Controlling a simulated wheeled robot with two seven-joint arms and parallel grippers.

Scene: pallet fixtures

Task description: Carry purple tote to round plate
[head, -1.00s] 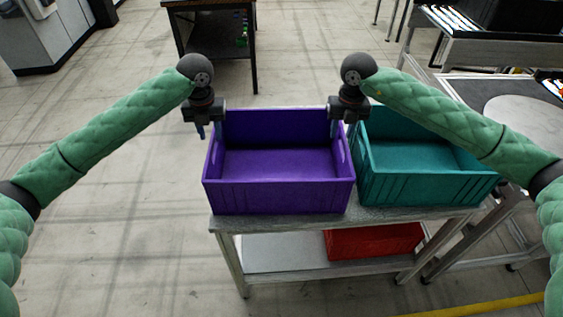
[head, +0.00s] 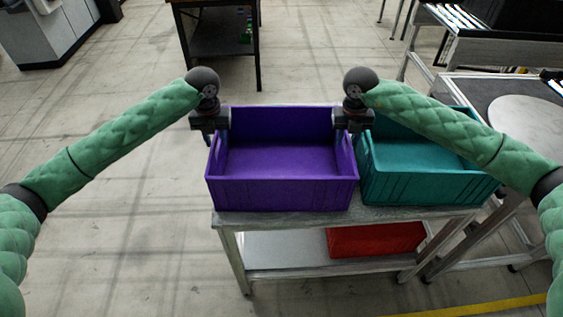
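The purple tote (head: 280,192) stands upright and empty on the left part of a metal cart's top. My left gripper (head: 211,136) is down at the rim of its left side wall. My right gripper (head: 352,130) is down at the rim of its right side wall, between it and the teal tote. The fingers of both grippers are hidden, so I cannot tell whether they are open or shut. The pale round plate (head: 532,122) lies on a dark-topped table at the right, partly cut off by the picture edge.
A teal tote (head: 428,188) stands close to the right of the purple one on the cart (head: 290,221). A red tote (head: 375,240) is on the lower shelf. A dark table (head: 215,45) stands behind. The floor to the left is clear.

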